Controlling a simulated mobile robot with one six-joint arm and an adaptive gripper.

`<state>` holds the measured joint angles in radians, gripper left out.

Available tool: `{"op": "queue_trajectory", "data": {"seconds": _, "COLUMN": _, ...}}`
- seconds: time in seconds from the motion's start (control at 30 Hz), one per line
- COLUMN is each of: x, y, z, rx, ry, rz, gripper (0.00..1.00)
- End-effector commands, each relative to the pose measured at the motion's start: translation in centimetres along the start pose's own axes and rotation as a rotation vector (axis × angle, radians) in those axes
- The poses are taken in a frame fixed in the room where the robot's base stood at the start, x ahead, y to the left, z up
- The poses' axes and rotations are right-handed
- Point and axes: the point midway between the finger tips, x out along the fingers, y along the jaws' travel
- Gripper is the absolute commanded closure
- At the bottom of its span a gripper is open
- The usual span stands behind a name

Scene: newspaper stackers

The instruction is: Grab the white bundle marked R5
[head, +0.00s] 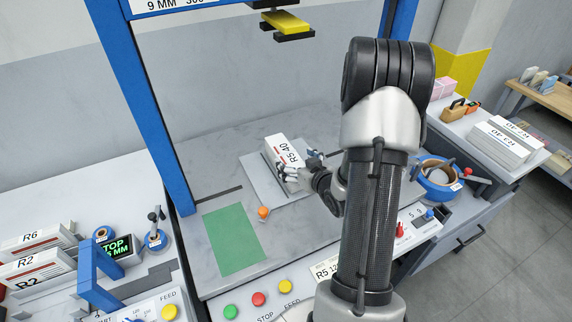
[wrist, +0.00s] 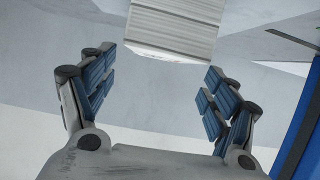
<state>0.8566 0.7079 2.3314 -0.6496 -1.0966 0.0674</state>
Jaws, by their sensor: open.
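The white bundle marked R5 (head: 283,150) stands on a grey plate (head: 262,184) in the middle of the blue-framed machine's table. My gripper (head: 302,168) is at the bundle's near right end, its fingers partly hidden in the head view by the wrist and arm. In the wrist view, the bundle's layered page edges (wrist: 174,28) show at the top, ahead of the gap between my fingers. My gripper in that view (wrist: 160,65) is open, with blue-padded fingers spread and nothing between them. Whether a finger touches the bundle I cannot tell.
The blue post (head: 160,110) rises at the left, and a yellow-and-black block (head: 285,22) hangs above. Bundles marked R6 and R2 (head: 38,262) stand at the far left.

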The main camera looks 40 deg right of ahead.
Motion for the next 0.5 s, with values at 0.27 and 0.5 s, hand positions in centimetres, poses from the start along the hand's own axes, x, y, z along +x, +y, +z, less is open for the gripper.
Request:
{"op": "queue_trajectory", "data": {"seconds": 0.27, "x": 2.9, "y": 0.0, "z": 0.0, "rx": 0.000, "ry": -0.001, "rz": 0.001, "gripper": 0.20}}
{"op": "queue_trajectory", "data": {"seconds": 0.5, "x": 6.1, "y": 0.2, "z": 0.3, "rx": -0.002, "ry": 0.001, "rz": -0.001, "gripper": 0.20}}
